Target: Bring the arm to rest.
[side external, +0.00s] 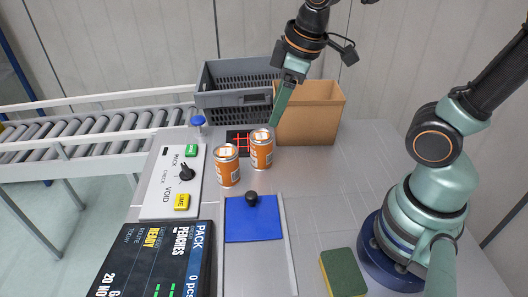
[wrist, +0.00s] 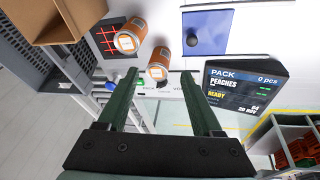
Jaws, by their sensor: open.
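My gripper (side external: 276,118) hangs in the air at the upper middle of the side external view, its green fingers pointing down, in front of the cardboard box's left edge and above the right can. In the wrist view the two fingers of my gripper (wrist: 159,75) are spread apart with nothing held between them. Two orange cans (side external: 226,170) (side external: 261,153) stand upright on the table below. In the wrist view one can (wrist: 158,66) appears between the fingertips and the other can (wrist: 128,38) up and left.
An open cardboard box (side external: 312,125) and a grey crate (side external: 222,103) stand at the back. A switch panel (side external: 155,200), a display (side external: 130,262), a blue pad with a black knob (side external: 252,225) and a sponge (side external: 342,272) lie nearer. The table's right middle is clear.

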